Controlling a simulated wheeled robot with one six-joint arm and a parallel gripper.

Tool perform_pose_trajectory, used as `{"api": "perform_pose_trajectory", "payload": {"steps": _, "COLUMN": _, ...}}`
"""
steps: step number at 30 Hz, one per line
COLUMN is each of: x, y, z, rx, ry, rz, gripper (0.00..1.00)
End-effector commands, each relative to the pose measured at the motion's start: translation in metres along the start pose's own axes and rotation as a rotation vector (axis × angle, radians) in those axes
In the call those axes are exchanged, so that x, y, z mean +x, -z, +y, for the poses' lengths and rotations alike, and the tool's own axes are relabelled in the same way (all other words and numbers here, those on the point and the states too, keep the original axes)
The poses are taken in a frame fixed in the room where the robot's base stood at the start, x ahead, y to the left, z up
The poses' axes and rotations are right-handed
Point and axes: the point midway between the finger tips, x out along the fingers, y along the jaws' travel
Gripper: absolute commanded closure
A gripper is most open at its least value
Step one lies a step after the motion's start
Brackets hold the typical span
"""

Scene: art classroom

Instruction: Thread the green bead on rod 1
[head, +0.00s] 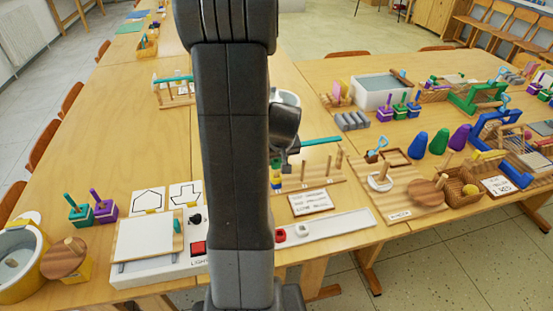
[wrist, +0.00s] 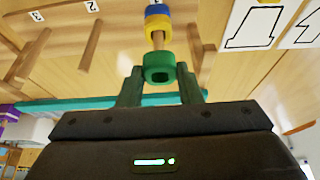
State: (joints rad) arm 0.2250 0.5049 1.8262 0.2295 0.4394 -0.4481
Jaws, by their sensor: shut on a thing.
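The green bead (wrist: 159,68) is between the fingertips of my gripper (wrist: 160,76) in the wrist view, its dark hole facing the camera. My gripper is shut on it. The bead lines up with a wooden rod (wrist: 158,40) carrying a blue bead (wrist: 158,10) and a yellow bead (wrist: 158,23). A short length of rod shows between the yellow and green beads. I cannot tell whether the rod tip is inside the green bead. This rod's number is not readable. In the head view my arm hides most of the gripper.
Bare rods (wrist: 90,45) stand beside it, near labels 2 and 3. The rod board (head: 315,180) shows right of my arm in the head view. A teal bar (wrist: 70,104) lies near the fingers. A light box (head: 150,268) and a written card (head: 311,202) are close by.

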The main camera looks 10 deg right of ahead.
Motion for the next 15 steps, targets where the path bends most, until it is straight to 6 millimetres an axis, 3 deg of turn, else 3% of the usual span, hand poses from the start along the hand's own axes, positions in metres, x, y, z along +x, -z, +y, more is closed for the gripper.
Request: {"api": "perform_pose_trajectory", "payload": {"steps": 15, "x": 0.0080, "y": -0.0033, "z": 0.0000, "rx": 0.000, "ry": 0.000, "rz": 0.000, "gripper": 0.89}}
